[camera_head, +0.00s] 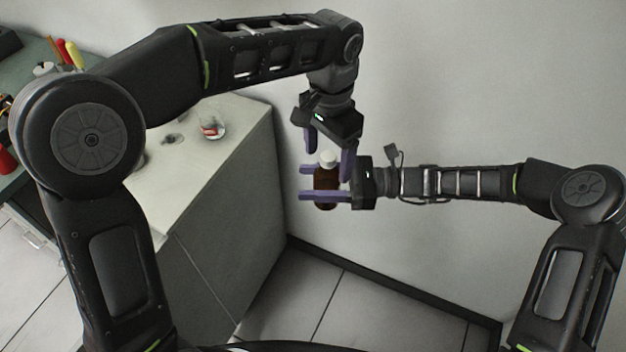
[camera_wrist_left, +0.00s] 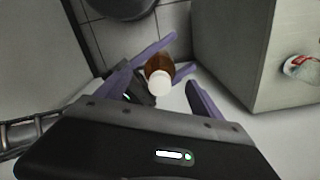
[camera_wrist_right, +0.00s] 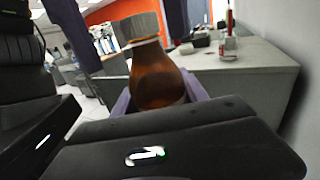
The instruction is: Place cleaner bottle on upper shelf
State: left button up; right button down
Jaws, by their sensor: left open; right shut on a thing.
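The cleaner bottle (camera_head: 326,186) is brown with a white cap and stands upright in the air, in front of the wall. My right gripper (camera_head: 318,184) is shut on its body from the right. My left gripper (camera_head: 327,148) points down from above, open, with its purple fingers on either side of the bottle's cap. In the left wrist view the cap (camera_wrist_left: 159,83) shows between the open fingers, and a gap is visible. In the right wrist view the bottle (camera_wrist_right: 157,77) sits between the right fingers. No upper shelf can be made out.
A pale cabinet (camera_head: 215,185) stands left of the grippers, with a clear glass-like container (camera_head: 211,124) on its top. A green-topped bench (camera_head: 35,60) with tools is at the far left. The floor below the bottle is clear.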

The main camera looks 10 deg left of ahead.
pick_arm(q)
jog(key=shift+r, duration=1.95)
